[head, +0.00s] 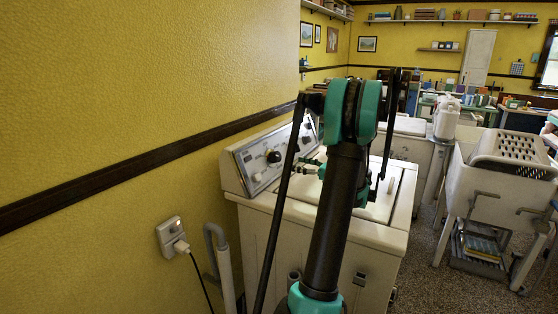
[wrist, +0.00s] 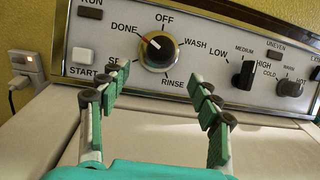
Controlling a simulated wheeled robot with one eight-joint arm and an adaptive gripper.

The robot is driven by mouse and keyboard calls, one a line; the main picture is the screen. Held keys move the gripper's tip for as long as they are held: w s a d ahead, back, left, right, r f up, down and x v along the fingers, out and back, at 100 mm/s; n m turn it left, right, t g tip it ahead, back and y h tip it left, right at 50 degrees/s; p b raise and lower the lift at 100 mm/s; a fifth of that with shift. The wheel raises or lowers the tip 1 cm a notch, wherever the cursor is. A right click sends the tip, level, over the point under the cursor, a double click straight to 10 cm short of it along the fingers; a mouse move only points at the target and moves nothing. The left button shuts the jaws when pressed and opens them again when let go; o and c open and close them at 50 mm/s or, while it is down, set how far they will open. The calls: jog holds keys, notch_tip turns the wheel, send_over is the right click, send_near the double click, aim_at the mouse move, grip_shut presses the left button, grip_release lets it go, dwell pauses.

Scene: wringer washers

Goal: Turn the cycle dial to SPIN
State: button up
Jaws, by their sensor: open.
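The cycle dial (wrist: 158,52) is a round black knob with a silver face on the washer's control panel; it also shows in the head view (head: 274,156). In the head view my arm partly covers the panel.
A white START button (wrist: 82,56) and black RUN button (wrist: 90,12) lie left of the dial. The washer's white top (head: 300,207) lies below the panel. A plugged wall outlet (head: 172,238) is at the left.

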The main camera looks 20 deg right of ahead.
aim_at(280, 159)
jog(key=x, duration=0.9)
jog(key=shift+w+a, duration=0.25)
jog(key=c, duration=1.1)
